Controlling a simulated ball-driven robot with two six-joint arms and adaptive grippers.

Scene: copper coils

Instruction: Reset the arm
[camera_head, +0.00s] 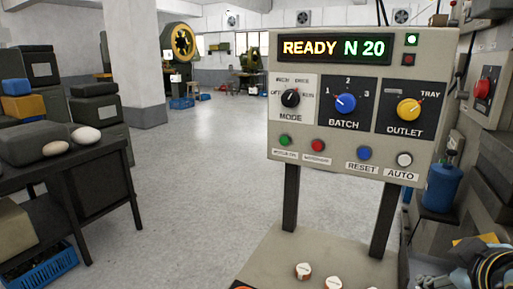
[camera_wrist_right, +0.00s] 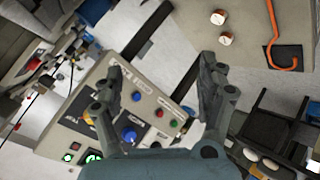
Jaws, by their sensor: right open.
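My right gripper (camera_wrist_right: 160,66) is open and empty in the right wrist view, its two dark fingers spread in front of the control panel. In the head view the grey panel (camera_head: 350,150) stands upright on two dark posts, its display (camera_head: 335,49) reading READY N 20. It has a black mode knob (camera_head: 291,98), a blue batch knob (camera_head: 345,104) and a yellow outlet knob (camera_head: 408,109). Below are green, red, blue reset (camera_head: 364,153) and white auto (camera_head: 404,159) buttons. Small copper-and-white coils (camera_head: 303,270) lie on the surface below. My left gripper is not in view.
A dark table (camera_head: 60,172) at left bears grey boxes and pale rounded objects. A blue crate (camera_head: 42,268) is on the floor by it. An orange bent rod (camera_wrist_right: 272,35) shows in the wrist view. The middle floor (camera_head: 205,150) is clear.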

